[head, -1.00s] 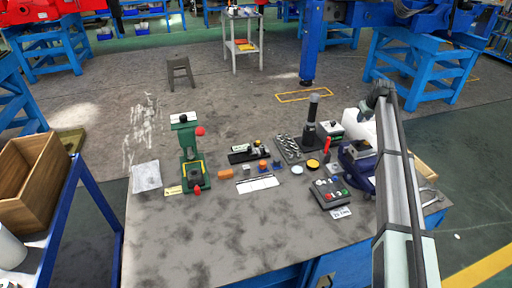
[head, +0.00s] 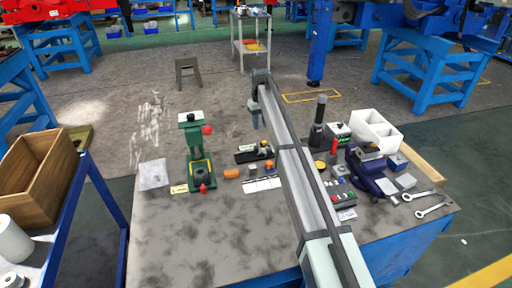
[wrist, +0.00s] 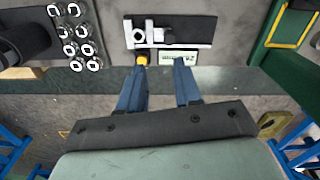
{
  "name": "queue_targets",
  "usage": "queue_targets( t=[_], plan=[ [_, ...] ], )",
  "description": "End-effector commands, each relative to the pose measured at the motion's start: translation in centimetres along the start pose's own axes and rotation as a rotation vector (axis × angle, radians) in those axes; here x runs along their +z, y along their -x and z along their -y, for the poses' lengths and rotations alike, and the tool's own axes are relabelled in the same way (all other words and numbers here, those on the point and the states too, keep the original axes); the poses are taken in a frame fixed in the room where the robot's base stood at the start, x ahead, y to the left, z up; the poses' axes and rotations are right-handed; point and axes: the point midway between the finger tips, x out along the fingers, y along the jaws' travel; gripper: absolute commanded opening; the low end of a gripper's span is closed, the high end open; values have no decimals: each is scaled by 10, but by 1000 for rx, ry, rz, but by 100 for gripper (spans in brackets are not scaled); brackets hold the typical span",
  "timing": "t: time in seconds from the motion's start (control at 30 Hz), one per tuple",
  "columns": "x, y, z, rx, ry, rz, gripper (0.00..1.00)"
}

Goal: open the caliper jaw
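The caliper (head: 253,153) sits on a dark base near the far edge of the bench in the head view. In the wrist view its silver jaw part (wrist: 143,34) lies on the black plate (wrist: 195,30), with an orange-yellow knob (wrist: 141,59) and a small display (wrist: 177,57) on the near side. My gripper (wrist: 160,72) is open and empty, its two blue fingers apart and pointing toward the caliper. In the head view my gripper (head: 255,119) is beyond the caliper, above the bench's far edge. I cannot tell its exact height or whether it touches anything.
A green press (head: 197,160) stands left of the caliper. A socket tray (wrist: 80,38) and a dark upright tool (head: 318,122) are on its other side. My arm crosses the bench and hides part of it. The front left of the bench (head: 190,235) is clear.

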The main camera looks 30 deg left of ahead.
Motion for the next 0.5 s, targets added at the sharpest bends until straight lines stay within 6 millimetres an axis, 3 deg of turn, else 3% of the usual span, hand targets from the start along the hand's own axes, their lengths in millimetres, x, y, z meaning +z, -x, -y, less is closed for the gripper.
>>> queue_targets(
  t=[0.1, 0.23, 0.5],
  plan=[
    [-8, 5, 14, -4, 7, 3, 34],
    [-8, -2, 16, -5, 7, 4, 34],
    [-7, -44, 16, -6, 7, 5, 34]
  ],
)
